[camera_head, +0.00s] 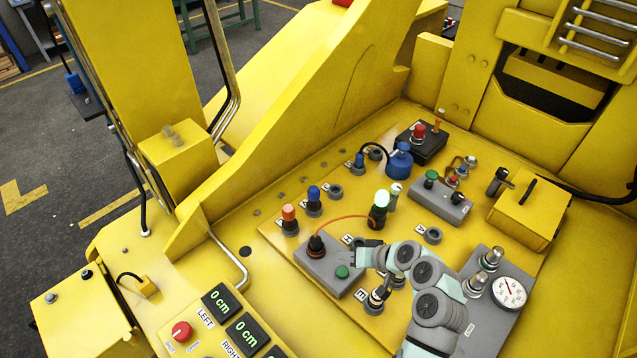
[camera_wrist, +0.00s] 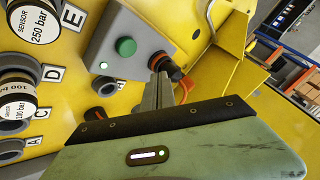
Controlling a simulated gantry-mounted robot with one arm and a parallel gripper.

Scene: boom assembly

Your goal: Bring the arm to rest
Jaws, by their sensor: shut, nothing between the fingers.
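My gripper (camera_head: 360,250) shows in the head view at the end of my arm, beside the grey box (camera_head: 326,268) with the green button. In the wrist view my gripper (camera_wrist: 166,82) has its fingers shut, with nothing between them. Its tips point toward the black plug with an orange collar (camera_wrist: 167,66) on the grey box (camera_wrist: 139,25). Whether they touch the plug is unclear. My arm is bent low over the yellow panel.
An orange cable runs from the box to a green-lit connector (camera_head: 379,207). A sensor marked 250 bar (camera_wrist: 40,25) stands near label E. A pressure gauge (camera_head: 508,292) is right of my arm. A tall yellow wall (camera_head: 300,110) borders the panel.

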